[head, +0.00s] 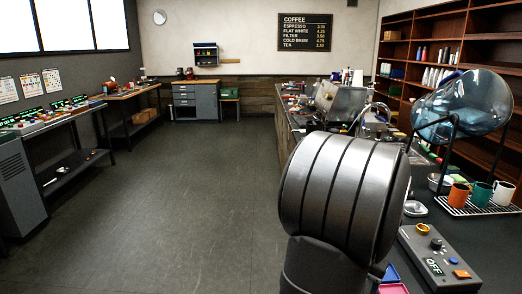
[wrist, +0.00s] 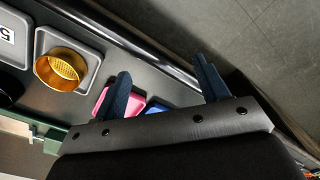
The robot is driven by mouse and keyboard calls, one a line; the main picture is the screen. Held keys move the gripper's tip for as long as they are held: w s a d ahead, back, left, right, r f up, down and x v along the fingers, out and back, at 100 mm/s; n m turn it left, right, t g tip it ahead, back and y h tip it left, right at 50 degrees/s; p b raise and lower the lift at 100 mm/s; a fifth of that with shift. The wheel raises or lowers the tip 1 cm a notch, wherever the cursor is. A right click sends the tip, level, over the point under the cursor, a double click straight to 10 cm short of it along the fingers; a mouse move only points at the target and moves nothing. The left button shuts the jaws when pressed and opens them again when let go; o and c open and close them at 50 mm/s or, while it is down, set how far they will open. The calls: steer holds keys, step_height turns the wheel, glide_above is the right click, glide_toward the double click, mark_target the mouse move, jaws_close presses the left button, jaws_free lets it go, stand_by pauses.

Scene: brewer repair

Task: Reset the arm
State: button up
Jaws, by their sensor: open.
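My gripper (wrist: 162,88) shows in the wrist view with its two dark blue fingers spread wide apart and nothing between them. It is over the counter's edge, with the counter to the left and the grey floor to the right. In the head view a large dark grey part of my arm (head: 345,185) fills the lower middle, and the fingers are hidden there.
The counter holds a control box (head: 438,258) reading OFF, mugs on a rack (head: 455,209), and a glass vessel (head: 462,105). The wrist view shows a gold basket (wrist: 60,68) on a grey tray (wrist: 92,50), and a pink tray (wrist: 128,106) near one finger. Open floor (head: 190,190) lies left.

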steer(key=s+d+r+m, duration=0.1)
steer(key=s+d, duration=0.1)
steer(key=s+d+r+m, duration=0.1)
steer(key=s+d+r, duration=0.1)
steer(key=s, duration=0.1)
steer(key=s+d+r+m, duration=0.1)
steer(key=s+d+r, duration=0.1)
steer(key=s, duration=0.1)
steer(key=shift+s, duration=0.1)
